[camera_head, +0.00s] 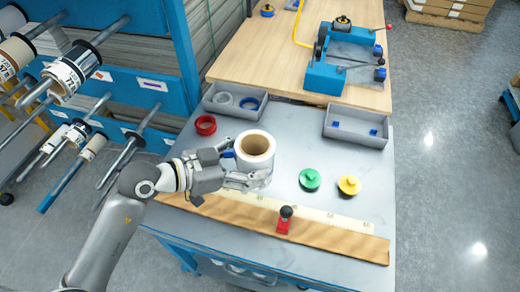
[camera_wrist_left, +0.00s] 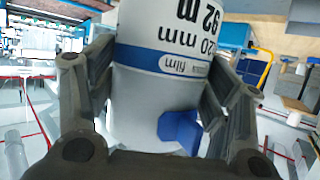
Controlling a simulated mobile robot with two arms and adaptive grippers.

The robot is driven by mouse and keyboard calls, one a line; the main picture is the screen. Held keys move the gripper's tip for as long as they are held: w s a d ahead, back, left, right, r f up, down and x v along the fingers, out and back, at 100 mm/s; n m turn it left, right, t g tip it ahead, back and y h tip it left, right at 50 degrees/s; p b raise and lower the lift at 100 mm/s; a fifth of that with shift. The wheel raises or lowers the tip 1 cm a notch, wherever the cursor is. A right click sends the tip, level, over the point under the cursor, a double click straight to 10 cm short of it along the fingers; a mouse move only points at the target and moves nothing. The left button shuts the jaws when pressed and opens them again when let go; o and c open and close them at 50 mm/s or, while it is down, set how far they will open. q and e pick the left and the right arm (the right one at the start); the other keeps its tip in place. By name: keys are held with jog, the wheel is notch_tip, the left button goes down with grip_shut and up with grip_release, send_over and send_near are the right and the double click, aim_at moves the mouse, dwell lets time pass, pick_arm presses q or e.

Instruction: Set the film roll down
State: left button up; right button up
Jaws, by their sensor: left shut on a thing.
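The film roll (camera_head: 256,152) is white with a brown core and stands upright at the grey table's left part. My left gripper (camera_head: 245,168) is shut on it, with fingers around its sides. In the left wrist view the roll (camera_wrist_left: 165,95) fills the space between the fingers of my left gripper (camera_wrist_left: 160,110); its label reads "film", "20 mm" and "92 m". A blue piece (camera_wrist_left: 180,130) sits against the roll's lower side. Whether the roll's base touches the grey table (camera_head: 300,150) I cannot tell. My right gripper is not in view.
A wooden strip with a ruler (camera_head: 330,236) and a red-based stamp-like tool (camera_head: 285,220) lie in front. Green (camera_head: 310,179) and yellow (camera_head: 349,185) knobs stand right. Grey trays (camera_head: 357,127) and a red ring (camera_head: 206,124) lie behind. A roll rack (camera_head: 95,80) stands left.

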pick_arm(q)
jog(key=shift+w+a+f+b, duration=0.4)
jog(key=shift+w+a+f, duration=0.65)
jog(key=shift+w+f, duration=0.9)
jog(key=shift+w+a+f+b, duration=0.35)
jog(key=shift+w+a+f, duration=0.75)
jog(key=shift+w+f, duration=0.9)
jog(key=shift+w+a+f+b, duration=0.4)
jog(key=shift+w+a+f, duration=0.65)
jog(key=shift+w+f, duration=0.9)
jog(key=shift+s+f, duration=0.3)
jog(key=o, duration=1.2)
jog(key=shift+s+a, duration=0.1)
